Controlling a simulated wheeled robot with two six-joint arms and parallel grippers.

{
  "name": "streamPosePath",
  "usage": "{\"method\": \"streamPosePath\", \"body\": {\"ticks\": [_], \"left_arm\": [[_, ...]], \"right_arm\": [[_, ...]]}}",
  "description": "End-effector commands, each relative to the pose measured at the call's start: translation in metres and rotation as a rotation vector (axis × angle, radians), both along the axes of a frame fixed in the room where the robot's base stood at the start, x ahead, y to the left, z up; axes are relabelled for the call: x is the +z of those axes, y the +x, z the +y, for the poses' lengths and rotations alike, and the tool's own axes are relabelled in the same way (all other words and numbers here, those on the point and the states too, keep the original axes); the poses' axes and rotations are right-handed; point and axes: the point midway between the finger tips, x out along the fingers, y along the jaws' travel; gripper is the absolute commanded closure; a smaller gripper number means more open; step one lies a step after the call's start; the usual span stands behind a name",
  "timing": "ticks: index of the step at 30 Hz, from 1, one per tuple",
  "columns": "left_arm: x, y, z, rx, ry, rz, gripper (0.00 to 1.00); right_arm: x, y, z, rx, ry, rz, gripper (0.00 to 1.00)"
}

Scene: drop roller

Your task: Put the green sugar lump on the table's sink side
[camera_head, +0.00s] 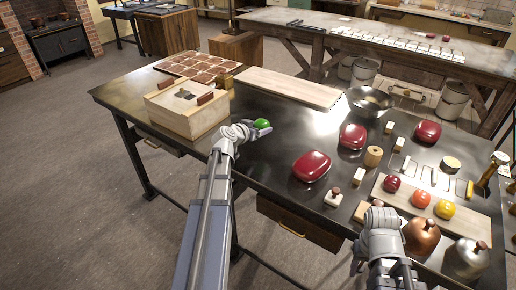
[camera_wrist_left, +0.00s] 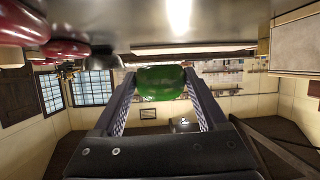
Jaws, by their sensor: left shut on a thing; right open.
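The green sugar lump (camera_head: 262,123) is a rounded, glossy green piece. My left gripper (camera_head: 257,129) is shut on it over the dark metal table (camera_head: 265,165), to the right of the wooden box. In the left wrist view the lump (camera_wrist_left: 160,82) sits between the two fingertips of the left gripper (camera_wrist_left: 158,90). That view is upside down, with the tabletop along its top. I cannot tell how high the lump is above the table. My right gripper (camera_head: 380,214) is open at the front right of the table, its fingertips partly hidden.
A wooden box (camera_head: 186,112) and a tray of brown squares (camera_head: 195,66) stand at the left. A pale board (camera_head: 290,88) lies behind. The tabletop between box and red dish is clear.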

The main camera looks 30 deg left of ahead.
Motion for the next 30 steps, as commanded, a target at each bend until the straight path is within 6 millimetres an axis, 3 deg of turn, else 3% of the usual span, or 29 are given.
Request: {"method": "streamPosePath", "body": {"ticks": [1, 6, 14, 24, 30], "left_arm": [[-0.017, 0.0, 0.0, 0.0, 0.0, 0.0, 0.96], [-0.04, 0.0, 0.0, 0.0, 0.0, 0.0, 0.96], [-0.043, 0.0, 0.0, 0.0, 0.0, 0.0, 0.96], [-0.08, 0.0, 0.0, 0.0, 0.0, 0.0, 0.96], [-0.078, 0.0, 0.0, 0.0, 0.0, 0.0, 0.96]], "right_arm": [[-0.017, 0.0, 0.0, 0.0, 0.0, 0.0, 0.5], [-0.04, 0.0, 0.0, 0.0, 0.0, 0.0, 0.5], [-0.043, 0.0, 0.0, 0.0, 0.0, 0.0, 0.5], [-0.08, 0.0, 0.0, 0.0, 0.0, 0.0, 0.5], [-0.078, 0.0, 0.0, 0.0, 0.0, 0.0, 0.5]]}}
